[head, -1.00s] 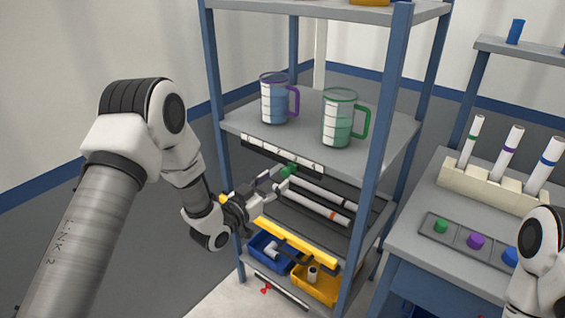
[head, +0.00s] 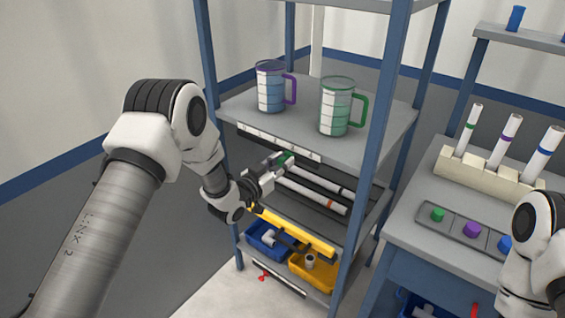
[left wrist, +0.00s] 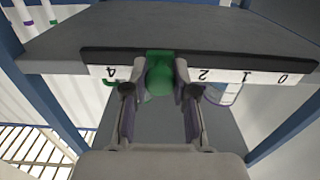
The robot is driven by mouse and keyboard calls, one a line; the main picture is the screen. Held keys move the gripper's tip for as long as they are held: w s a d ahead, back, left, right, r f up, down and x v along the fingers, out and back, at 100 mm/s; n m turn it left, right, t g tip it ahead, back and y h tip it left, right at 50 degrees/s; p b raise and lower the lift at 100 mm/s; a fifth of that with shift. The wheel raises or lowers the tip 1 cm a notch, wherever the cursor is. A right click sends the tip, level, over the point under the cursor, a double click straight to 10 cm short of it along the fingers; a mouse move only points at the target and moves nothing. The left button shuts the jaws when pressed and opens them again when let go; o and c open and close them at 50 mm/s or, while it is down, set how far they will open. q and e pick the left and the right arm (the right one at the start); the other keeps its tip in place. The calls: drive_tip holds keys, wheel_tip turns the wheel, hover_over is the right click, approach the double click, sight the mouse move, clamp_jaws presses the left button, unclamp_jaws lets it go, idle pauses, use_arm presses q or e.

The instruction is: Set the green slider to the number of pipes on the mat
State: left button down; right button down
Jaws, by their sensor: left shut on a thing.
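The green slider (head: 286,159) sits on a white number strip (head: 262,138) along the front edge of the middle shelf. My left gripper (head: 278,163) is shut on it. In the left wrist view the green slider (left wrist: 159,76) is between the fingers, and the strip reads upside down. The slider covers the place between 4 and 2. On the dark mat (head: 299,208) below, two white pipes show: one with a dark band (head: 318,183) and one with an orange band (head: 316,196). My gripper hides part of the mat. My right gripper is out of view.
A purple-handled jug (head: 270,88) and a green-handled jug (head: 336,108) stand on the shelf above the strip. Below are a blue bin (head: 266,245) and a yellow bin (head: 312,272). Blue rack posts (head: 372,150) flank the shelves.

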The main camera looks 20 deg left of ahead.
use_arm(q)
drive_tip(key=a, duration=0.2)
drive_tip(key=w+a+b, duration=0.1)
drive_tip(key=w+a, duration=0.1)
drive_tip(key=a, duration=0.1)
drive_tip(key=shift+a, duration=0.35)
drive_tip(key=shift+r, duration=0.1)
drive_tip(key=shift+d, duration=0.15)
drive_tip(key=c, duration=0.9)
unclamp_jaws()
approach(274, 148)
drive_tip(key=v, duration=0.5)
drive_tip(key=shift+s+r, duration=0.1)
drive_tip(key=shift+s, duration=0.25)
